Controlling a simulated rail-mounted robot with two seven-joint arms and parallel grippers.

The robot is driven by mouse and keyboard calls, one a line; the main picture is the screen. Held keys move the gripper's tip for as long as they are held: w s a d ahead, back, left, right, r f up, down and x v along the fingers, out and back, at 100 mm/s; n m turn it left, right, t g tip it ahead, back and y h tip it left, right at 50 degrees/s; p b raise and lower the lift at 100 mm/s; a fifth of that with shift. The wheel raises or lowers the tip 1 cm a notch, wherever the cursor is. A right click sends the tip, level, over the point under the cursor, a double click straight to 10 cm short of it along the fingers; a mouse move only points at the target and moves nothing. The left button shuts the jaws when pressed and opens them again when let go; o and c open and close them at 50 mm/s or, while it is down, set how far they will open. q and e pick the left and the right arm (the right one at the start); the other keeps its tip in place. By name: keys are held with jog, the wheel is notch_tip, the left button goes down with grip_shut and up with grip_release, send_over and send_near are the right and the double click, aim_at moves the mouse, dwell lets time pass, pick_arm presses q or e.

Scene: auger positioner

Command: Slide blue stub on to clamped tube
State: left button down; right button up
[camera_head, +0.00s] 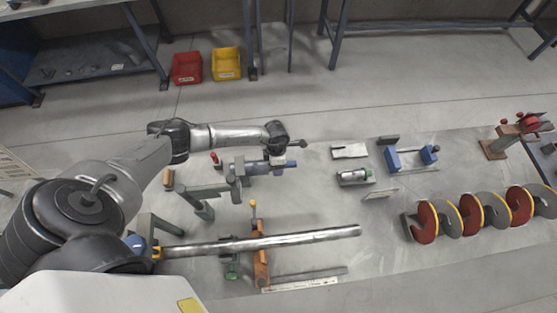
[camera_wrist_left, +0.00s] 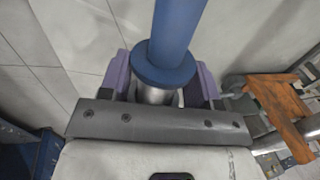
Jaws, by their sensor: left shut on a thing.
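My left gripper (camera_wrist_left: 160,95) is shut on the silver part of the blue stub (camera_wrist_left: 172,40), just below its round blue flange. The blue shaft runs up out of the left wrist view between the purple fingers. In the head view my left gripper (camera_head: 283,165) is above the back of the table, beside a green stand. The arm hides part of this area, and I cannot tell whether the stub touches the stand. A long silver tube (camera_head: 300,238) lies across the front of the table, in an orange clamp (camera_head: 261,268). My right gripper is not in view.
A red-and-grey auger (camera_head: 470,215) lies at the right. A blue fixture (camera_head: 410,158) and a small silver part in a holder (camera_head: 354,176) stand at the back middle. Red (camera_head: 187,68) and yellow (camera_head: 227,63) bins are on the floor. The table between tube and auger looks clear.

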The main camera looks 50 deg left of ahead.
pick_arm(q)
jog(key=shift+s+a+r+p, duration=0.1)
jog(key=shift+s+a+p, duration=0.25)
jog(key=shift+s, duration=0.2)
jog(key=c, duration=0.8)
grip_release()
jog(key=o, duration=0.6)
jog(key=shift+s+a, duration=0.1)
jog(key=shift+a, duration=0.05)
jog(key=shift+c, duration=0.2)
jog(key=v, duration=1.3)
jog(key=shift+r, duration=0.4)
jog(key=shift+c, duration=0.3)
